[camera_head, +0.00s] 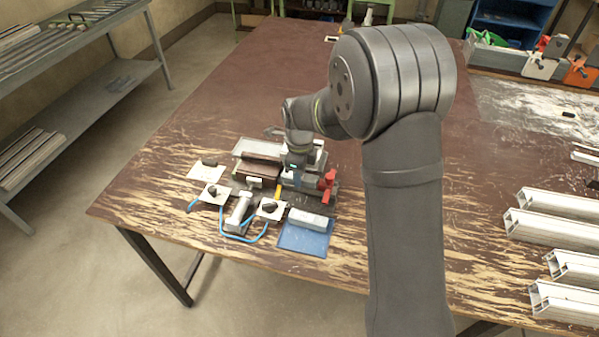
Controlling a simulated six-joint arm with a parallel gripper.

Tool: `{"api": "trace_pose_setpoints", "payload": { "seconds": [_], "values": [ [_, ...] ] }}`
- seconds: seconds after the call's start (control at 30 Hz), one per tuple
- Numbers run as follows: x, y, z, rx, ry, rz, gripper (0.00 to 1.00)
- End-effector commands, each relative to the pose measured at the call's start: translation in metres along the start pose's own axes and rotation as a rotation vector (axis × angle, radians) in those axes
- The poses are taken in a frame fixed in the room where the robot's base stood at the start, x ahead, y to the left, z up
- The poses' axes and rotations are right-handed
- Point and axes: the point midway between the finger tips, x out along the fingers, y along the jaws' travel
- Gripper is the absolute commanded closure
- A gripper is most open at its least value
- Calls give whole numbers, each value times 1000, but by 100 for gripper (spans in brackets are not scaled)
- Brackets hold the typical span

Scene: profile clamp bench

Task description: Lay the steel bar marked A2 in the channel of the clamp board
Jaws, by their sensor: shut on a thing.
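My gripper (297,176) points down over the cluster of fixtures near the left front of the bench. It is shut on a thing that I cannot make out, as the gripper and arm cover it. A clamp fixture with a red handle (327,185) stands just right of the gripper, on a dark base. The channel is hard to make out at this size. A pale grey bar (308,219) lies on a blue plate (301,240) in front of the gripper. No A2 mark can be read on any piece.
Left of the gripper are a brown block (258,167), pale plates with dark knobs (213,194), a grey cylinder (239,211) and a blue hose (252,240). White profiles (550,225) lie at the right. The brown bench top (230,90) behind is mostly clear.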

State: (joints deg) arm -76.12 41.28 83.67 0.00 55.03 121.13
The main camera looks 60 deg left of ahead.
Motion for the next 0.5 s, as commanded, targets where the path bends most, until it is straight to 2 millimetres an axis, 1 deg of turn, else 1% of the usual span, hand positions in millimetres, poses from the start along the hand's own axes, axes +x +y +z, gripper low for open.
{"api": "trace_pose_setpoints", "payload": {
  "seconds": [0.07,0.1,0.17,0.2,0.5],
  "values": [
    [1,0,0,0,0,0,100],
    [1,0,0,0,0,1,67],
    [1,0,0,0,0,1,56],
    [1,0,0,0,1,1,48],
    [0,0,0,0,0,1,48]
  ]
}}
